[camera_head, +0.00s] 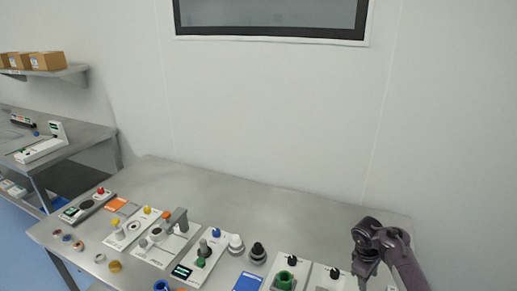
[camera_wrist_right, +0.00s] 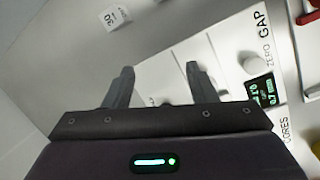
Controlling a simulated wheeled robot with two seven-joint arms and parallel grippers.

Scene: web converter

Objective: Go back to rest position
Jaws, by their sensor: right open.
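My right gripper (camera_head: 366,274) is at the lower right of the head view, on the dark arm that comes in from the right. It hangs over the right end of the steel table (camera_head: 330,213). In the right wrist view, my right gripper (camera_wrist_right: 160,72) has its two fingers well apart with nothing between them. Behind the fingers is a white panel (camera_wrist_right: 228,50) marked GAP and ZERO, with a white knob (camera_wrist_right: 256,63) and a small lit display (camera_wrist_right: 262,90). Whether the fingertips touch the panel cannot be told. My left gripper is not in view.
Several panels with knobs stand along the table's front, including a green knob (camera_head: 284,280) and a grey post (camera_head: 180,219). Loose rings (camera_head: 115,266) lie at the left. The table's back strip is clear. A wall with a window (camera_head: 270,14) stands behind.

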